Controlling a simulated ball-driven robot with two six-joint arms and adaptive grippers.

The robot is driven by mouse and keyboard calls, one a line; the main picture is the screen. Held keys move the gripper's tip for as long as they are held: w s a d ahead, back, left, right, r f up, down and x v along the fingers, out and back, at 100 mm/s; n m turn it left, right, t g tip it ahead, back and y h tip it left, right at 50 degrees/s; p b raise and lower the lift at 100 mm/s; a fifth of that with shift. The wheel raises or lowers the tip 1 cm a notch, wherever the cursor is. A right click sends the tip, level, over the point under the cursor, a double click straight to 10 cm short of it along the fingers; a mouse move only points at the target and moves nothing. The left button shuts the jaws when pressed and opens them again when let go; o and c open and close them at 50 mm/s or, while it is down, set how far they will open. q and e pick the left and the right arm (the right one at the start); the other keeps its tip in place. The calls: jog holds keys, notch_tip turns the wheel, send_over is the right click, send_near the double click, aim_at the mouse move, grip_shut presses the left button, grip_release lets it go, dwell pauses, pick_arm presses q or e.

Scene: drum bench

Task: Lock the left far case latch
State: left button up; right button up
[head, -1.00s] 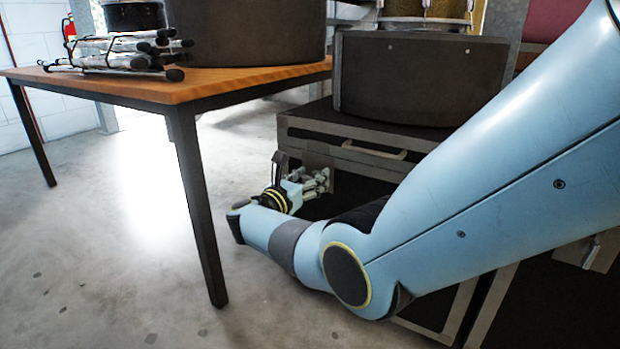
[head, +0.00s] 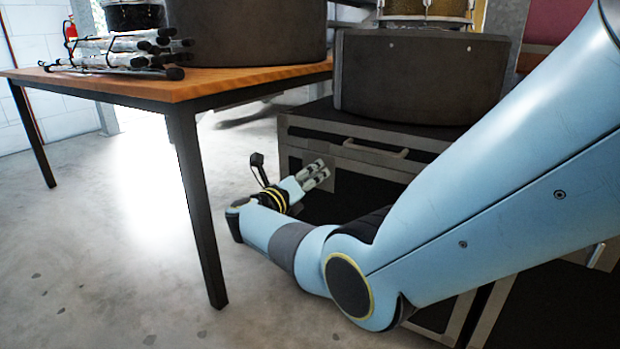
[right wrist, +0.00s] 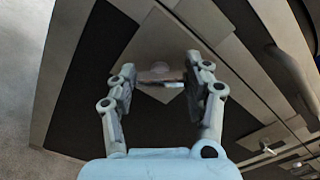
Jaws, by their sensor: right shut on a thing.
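The black case (head: 330,128) with grey metal edging stands on the floor under a drum case. Its front also fills the right wrist view (right wrist: 85,95). The left far latch (right wrist: 160,73) is a small metal piece on a pale plate, seen between my fingertips in the right wrist view; whether it is locked I cannot tell. My right gripper (head: 318,174) is at the left part of the case front. In the right wrist view the gripper (right wrist: 161,85) is shut on the latch piece, its fingers at either side. In the head view the latch is hidden by the gripper. My left gripper is not in view.
A case handle (head: 375,150) lies right of the gripper, and another latch (right wrist: 270,148) shows in the right wrist view. A wooden table (head: 210,85) with dark legs stands at the left, bearing drum gear. The floor (head: 110,270) between is clear.

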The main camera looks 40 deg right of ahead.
jog(key=n, duration=0.5)
jog(key=shift+f+n, duration=0.1)
jog(key=shift+n, duration=0.2)
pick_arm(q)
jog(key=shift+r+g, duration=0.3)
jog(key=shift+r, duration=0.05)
pick_arm(e)
jog(key=shift+f+n, duration=0.1)
jog(key=shift+n, duration=1.5)
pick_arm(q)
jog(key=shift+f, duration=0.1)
pick_arm(e)
jog(key=o, duration=1.2)
jog(key=shift+w, duration=0.1)
jog(key=shift+a, duration=0.1)
jog(key=v, duration=1.2)
jog(key=shift+n, duration=0.3)
